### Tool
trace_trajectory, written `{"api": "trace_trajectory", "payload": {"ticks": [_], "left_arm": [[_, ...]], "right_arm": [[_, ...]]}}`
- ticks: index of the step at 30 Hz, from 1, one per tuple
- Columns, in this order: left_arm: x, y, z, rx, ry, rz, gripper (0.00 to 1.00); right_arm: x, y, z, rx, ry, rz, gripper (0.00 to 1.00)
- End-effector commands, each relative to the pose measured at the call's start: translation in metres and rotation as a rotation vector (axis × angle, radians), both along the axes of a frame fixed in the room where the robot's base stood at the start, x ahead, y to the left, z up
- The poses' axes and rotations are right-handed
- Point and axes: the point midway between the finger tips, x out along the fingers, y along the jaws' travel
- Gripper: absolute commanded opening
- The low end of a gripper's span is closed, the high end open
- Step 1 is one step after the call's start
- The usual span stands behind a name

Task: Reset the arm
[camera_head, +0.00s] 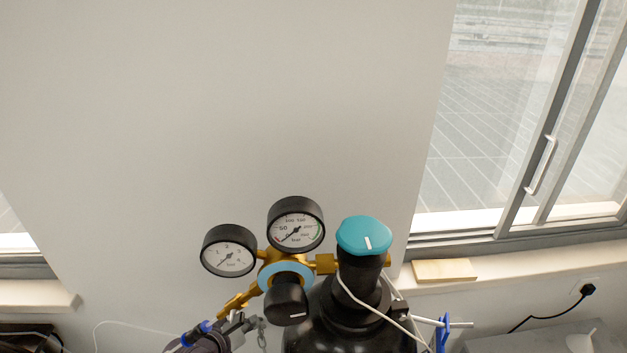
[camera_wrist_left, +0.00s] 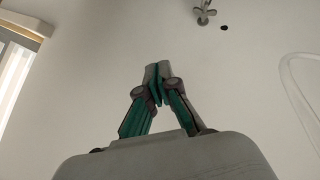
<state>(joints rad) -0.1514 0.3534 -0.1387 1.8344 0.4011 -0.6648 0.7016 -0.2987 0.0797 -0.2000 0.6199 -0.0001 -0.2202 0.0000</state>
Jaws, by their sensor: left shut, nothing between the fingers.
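My left gripper (camera_wrist_left: 156,72) shows in the left wrist view with its grey, green-padded fingers together and nothing held between them. Behind it is a plain pale wall. In the head view my left gripper (camera_head: 240,326) shows only in part at the bottom edge, below the brass regulator and left of the black cylinder. I cannot tell whether it touches anything there. My right gripper is not in view.
A black gas cylinder (camera_head: 335,325) with a teal-topped valve (camera_head: 364,236) stands at bottom centre. Its regulator carries two round gauges (camera_head: 229,251) (camera_head: 296,224). A window (camera_head: 500,120) and sill with a wooden block (camera_head: 444,271) are right. The wall above is clear.

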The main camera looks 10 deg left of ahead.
Motion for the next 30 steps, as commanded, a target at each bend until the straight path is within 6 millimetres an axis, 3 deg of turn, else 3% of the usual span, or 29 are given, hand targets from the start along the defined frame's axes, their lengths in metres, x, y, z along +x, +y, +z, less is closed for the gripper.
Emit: {"api": "trace_trajectory", "payload": {"ticks": [2,5,8,14,21,27,30], "left_arm": [[-0.002,0.002,-0.01,0.01,0.011,0.001,0.0],[-0.009,0.007,-0.042,0.045,0.044,0.001,0.0],[-0.024,0.015,-0.093,0.108,0.1,-0.008,0.0],[-0.078,0.028,-0.205,0.254,0.237,-0.063,0.0],[-0.172,0.03,-0.32,0.41,0.401,-0.196,0.0],[-0.27,0.025,-0.395,0.515,0.537,-0.354,0.0],[-0.321,0.019,-0.424,0.555,0.596,-0.444,0.0]], "right_arm": [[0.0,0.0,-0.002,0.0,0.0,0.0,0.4],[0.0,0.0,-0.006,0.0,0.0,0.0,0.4],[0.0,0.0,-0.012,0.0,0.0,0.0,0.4],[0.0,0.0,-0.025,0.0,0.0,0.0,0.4],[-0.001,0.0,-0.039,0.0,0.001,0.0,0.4],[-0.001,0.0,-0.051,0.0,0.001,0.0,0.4],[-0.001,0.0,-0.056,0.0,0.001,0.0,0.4]]}}
